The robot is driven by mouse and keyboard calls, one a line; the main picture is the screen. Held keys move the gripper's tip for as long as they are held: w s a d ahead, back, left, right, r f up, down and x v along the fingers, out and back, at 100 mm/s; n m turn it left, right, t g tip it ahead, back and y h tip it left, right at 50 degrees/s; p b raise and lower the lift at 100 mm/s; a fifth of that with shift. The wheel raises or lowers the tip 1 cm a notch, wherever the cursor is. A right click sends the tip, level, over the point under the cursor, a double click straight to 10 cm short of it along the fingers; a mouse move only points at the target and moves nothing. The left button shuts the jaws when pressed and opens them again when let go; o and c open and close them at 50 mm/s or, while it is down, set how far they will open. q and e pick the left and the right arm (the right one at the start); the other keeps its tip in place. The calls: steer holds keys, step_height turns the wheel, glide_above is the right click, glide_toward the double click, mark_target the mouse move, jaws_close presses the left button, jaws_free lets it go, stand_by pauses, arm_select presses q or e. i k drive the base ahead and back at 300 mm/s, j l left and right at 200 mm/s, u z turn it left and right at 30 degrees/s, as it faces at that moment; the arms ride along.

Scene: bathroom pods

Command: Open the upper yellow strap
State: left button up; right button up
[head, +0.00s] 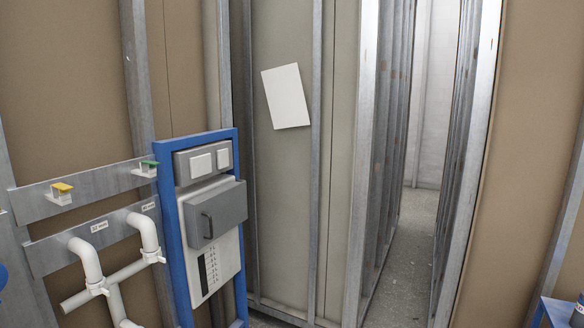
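A small yellow strap (62,188) sits on top of a white bracket on the upper grey metal rail (98,189), at the left of the head view. It looks like a flat yellow cap; at this size I cannot tell whether it is fastened or open. It is the only yellow strap I see. A similar green piece (149,163) sits on a white bracket at the right end of the same rail. Neither of my grippers is in view, and nothing touches the yellow strap.
White bent pipes (88,262) stand out from the lower rail (75,246), below the strap. A blue frame (169,235) with a grey handled box (215,213) stands to the right. A blue table corner (560,310) shows at bottom right. The space directly before the yellow strap looks clear.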

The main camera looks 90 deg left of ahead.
mark_target(63, 189)
steer(key=u, duration=1.95)
steer(key=k+j, duration=0.05)
